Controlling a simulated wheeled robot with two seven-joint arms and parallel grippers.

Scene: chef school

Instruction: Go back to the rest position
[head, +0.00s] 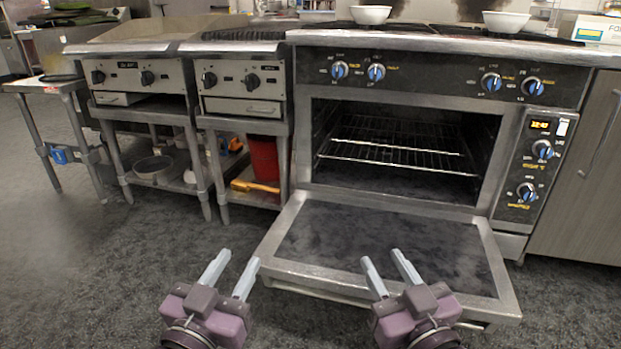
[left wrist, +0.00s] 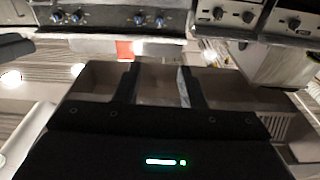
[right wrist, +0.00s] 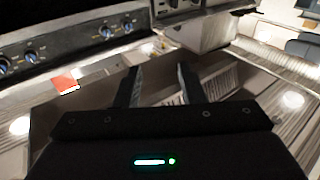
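My left gripper (head: 231,276) is in the lower middle of the head view, in front of the oven door's left side. Its two fingers are spread, with nothing between them. My right gripper (head: 386,267) is further right, over the front part of the lowered oven door (head: 385,248). Its fingers are also apart and empty. The wrist views show the parted fingers of the left gripper (left wrist: 159,86) and of the right gripper (right wrist: 160,84). Both grippers point toward the oven.
The oven (head: 400,150) stands open, its door lowered and its wire rack (head: 395,153) empty. Two white bowls (head: 371,15) (head: 506,21) stand on top. A red bin (head: 264,158) is on the shelf to the left. Bare floor (head: 120,270) lies at the left.

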